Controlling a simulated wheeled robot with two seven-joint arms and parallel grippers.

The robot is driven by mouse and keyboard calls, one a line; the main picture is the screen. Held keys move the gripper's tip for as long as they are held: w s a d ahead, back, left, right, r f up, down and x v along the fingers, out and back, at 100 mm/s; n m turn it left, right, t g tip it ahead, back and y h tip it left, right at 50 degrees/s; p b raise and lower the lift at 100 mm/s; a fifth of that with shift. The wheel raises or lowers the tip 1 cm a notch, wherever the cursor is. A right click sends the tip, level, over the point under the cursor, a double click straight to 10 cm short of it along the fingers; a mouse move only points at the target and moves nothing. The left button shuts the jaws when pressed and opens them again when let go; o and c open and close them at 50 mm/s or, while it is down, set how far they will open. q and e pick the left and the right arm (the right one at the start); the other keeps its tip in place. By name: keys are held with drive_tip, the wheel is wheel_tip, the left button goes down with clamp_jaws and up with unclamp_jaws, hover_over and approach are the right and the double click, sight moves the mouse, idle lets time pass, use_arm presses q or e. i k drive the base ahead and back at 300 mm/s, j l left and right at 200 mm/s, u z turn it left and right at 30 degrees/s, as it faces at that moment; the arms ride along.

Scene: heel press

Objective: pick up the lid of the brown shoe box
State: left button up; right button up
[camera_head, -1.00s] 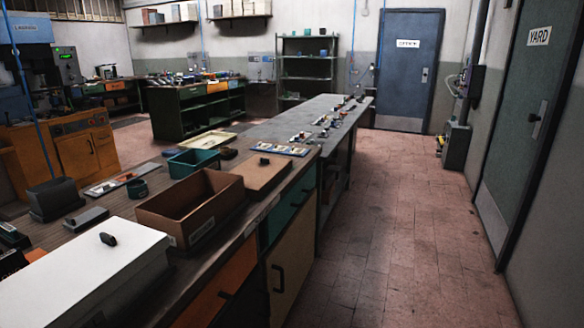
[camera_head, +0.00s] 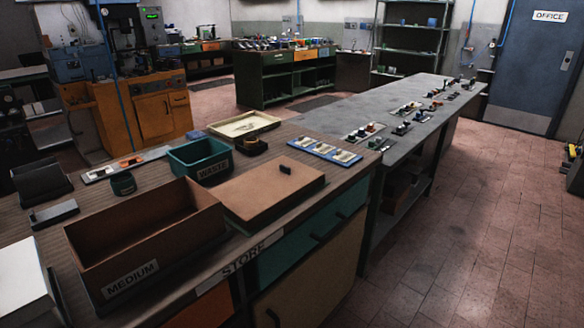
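The brown shoe box (camera_head: 150,235) stands open on the wooden bench, and its front label reads MEDIUM. It looks empty inside. Its brown lid (camera_head: 262,196) lies flat on the bench just behind and to the right of the box, close to the bench's right edge. A small dark knob (camera_head: 286,169) sits on top of the lid. Neither of my grippers is in view.
A green WASTE bin (camera_head: 198,163) stands behind the box. A cream tray (camera_head: 244,124), a blue tray of small parts (camera_head: 325,151) and a dark cup (camera_head: 123,183) are nearby. A white box (camera_head: 25,275) is at the left front.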

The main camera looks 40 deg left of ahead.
sight(249, 200)
drive_tip(key=i+u, duration=0.15)
drive_tip(key=i, duration=0.35)
drive_tip(key=i+l+u, duration=0.15)
drive_tip(key=i, duration=0.35)
drive_tip(key=i+u, duration=0.15)
drive_tip(key=i, duration=0.35)
drive_tip(key=i+l+u, duration=0.15)
drive_tip(key=i, duration=0.35)
drive_tip(key=l, duration=0.1)
